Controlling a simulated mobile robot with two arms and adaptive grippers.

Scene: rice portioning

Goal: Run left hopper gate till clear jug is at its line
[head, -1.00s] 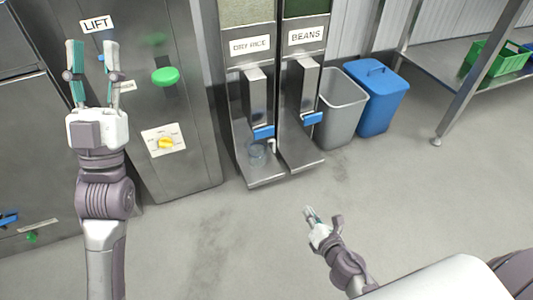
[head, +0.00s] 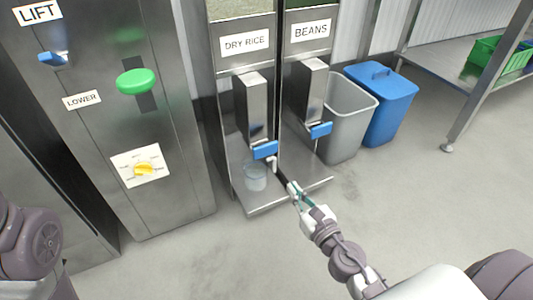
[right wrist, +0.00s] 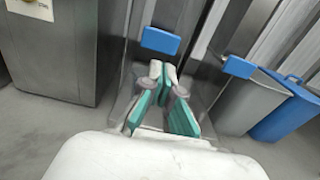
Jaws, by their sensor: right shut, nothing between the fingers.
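The left hopper, labelled DRY RICE (head: 246,42), has a metal spout (head: 251,105) with a blue gate handle (head: 265,150). The clear jug (head: 256,178) stands upright on the metal ledge under this spout. Its fill line and contents are too small to tell. My right gripper (head: 295,190) is in front of the ledge, lower and to the right of the blue handle and jug, apart from both. It is shut and empty. In the right wrist view the blue handle (right wrist: 160,40) is just beyond my fingertips (right wrist: 162,70). My left gripper is out of view.
The BEANS hopper (head: 310,30) with its own blue handle (head: 321,130) is directly right. A grey bin (head: 345,125) and a blue lidded bin (head: 388,105) stand further right. The LIFT cabinet (head: 105,120) with a green button stands left. The floor in front is clear.

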